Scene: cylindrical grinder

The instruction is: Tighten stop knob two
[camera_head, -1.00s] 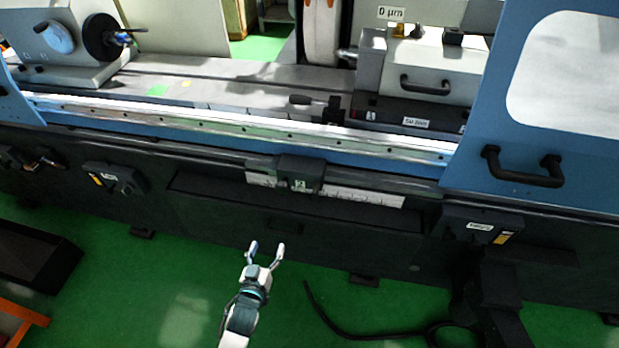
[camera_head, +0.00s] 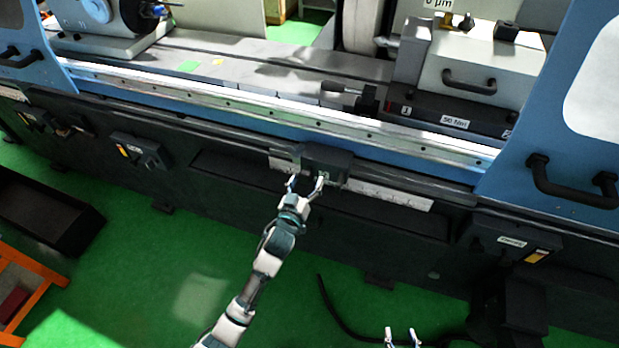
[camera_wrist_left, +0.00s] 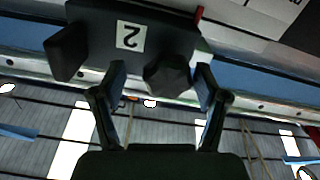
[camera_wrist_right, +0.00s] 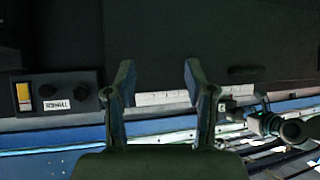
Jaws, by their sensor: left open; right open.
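The dark stop block (camera_head: 335,160) sits on the rail along the machine's front. In the left wrist view it carries a white label with a 2 (camera_wrist_left: 130,36). A dark faceted knob (camera_wrist_left: 167,75) projects from it and shows between the fingertips of my left gripper (camera_wrist_left: 160,82), closer to the right-hand finger in that picture. The left gripper is open, and I cannot tell if a finger touches the knob. In the head view it is at the block's front (camera_head: 307,186). My right gripper (camera_head: 402,335) is open and empty, low at the bottom edge; it also shows in its wrist view (camera_wrist_right: 160,85).
A white scale strip (camera_head: 395,196) runs beside the block. A blue door with a black handle (camera_head: 570,185) stands at right. A control box (camera_head: 510,240) sits on the lower right front. A black bin (camera_head: 45,212) and dark cable (camera_head: 345,320) lie on the green floor.

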